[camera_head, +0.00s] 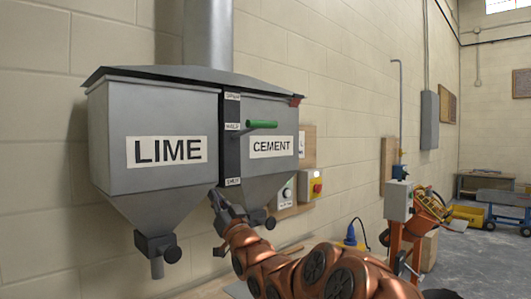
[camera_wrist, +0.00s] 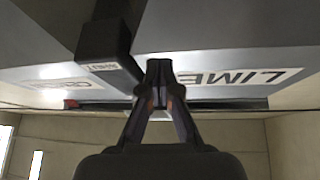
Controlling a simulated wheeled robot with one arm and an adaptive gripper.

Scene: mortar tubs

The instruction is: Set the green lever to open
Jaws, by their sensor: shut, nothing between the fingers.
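The green lever (camera_head: 262,124) sticks out to the right from a dark upright strip (camera_head: 231,150) on the front of the grey hopper. It is level with the middle of three small white labels on the strip; their print is too small to read surely. My gripper (camera_head: 216,197) is below the lever, near the strip's lower end, and apart from the lever. In the wrist view its fingertips (camera_wrist: 159,66) are together and empty, close to the strip's end (camera_wrist: 104,45). The lever does not show in the wrist view.
The hopper has a LIME side (camera_head: 165,150) and a CEMENT side (camera_head: 272,145), with outlets below. A switch box with a red button (camera_head: 316,187) is on the wall to the right. Orange equipment (camera_head: 425,213) stands further right. Space in front of the lever looks clear.

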